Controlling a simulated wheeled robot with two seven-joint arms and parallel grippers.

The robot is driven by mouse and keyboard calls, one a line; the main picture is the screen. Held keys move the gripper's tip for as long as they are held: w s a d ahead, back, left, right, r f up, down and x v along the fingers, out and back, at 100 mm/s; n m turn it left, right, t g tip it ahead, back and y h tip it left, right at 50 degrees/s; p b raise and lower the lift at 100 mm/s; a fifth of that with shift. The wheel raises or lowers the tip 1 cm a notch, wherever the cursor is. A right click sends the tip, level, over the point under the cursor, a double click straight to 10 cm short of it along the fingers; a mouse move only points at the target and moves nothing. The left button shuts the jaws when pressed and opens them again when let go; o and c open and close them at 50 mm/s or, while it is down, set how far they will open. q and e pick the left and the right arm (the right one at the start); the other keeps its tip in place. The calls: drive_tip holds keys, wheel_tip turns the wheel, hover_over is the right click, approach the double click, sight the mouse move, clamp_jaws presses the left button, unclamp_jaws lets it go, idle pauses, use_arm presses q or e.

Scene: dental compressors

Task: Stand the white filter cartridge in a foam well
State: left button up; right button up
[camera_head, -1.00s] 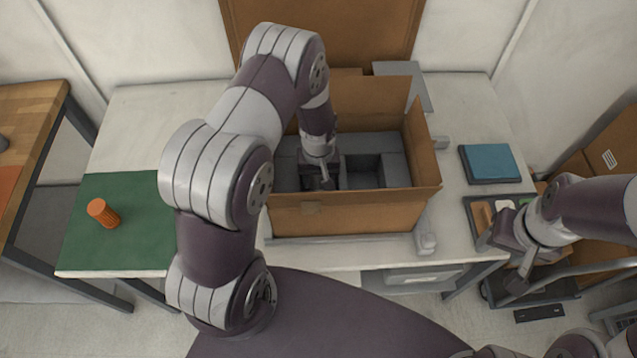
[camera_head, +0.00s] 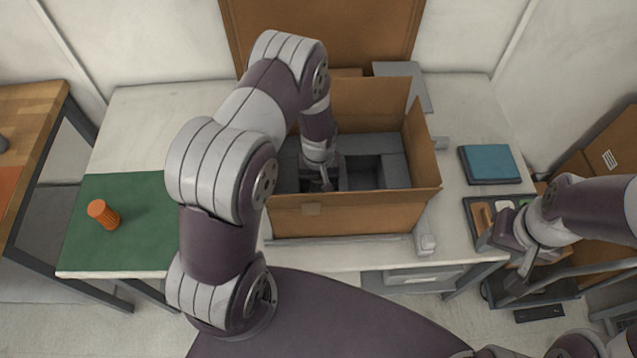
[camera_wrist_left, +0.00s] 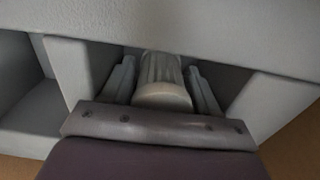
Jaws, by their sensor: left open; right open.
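In the left wrist view the white filter cartridge (camera_wrist_left: 161,85), ribbed with a smooth pale end cap, stands between the two fingers of my left gripper (camera_wrist_left: 163,82). The fingers are apart, with a gap seen at its sides. The cartridge is down among the grey foam walls (camera_wrist_left: 70,68); whether it touches the well floor is hidden. In the head view my left gripper (camera_head: 324,180) reaches down into a well of the grey foam (camera_head: 392,172) inside the cardboard box (camera_head: 345,216), and hides the cartridge. My right gripper (camera_head: 520,262) is open and empty at the right, by the tray.
A blue book-like block (camera_head: 490,164) and a dark tray (camera_head: 477,228) of small items lie right of the box. The box walls and raised flaps surround my left gripper.

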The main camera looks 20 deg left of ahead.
use_arm(q)
wheel_tip(320, 180, up, 11)
drive_tip(key=shift+f+b, duration=0.15)
drive_tip(key=shift+b, duration=0.5)
drive_tip(key=shift+r, duration=0.3)
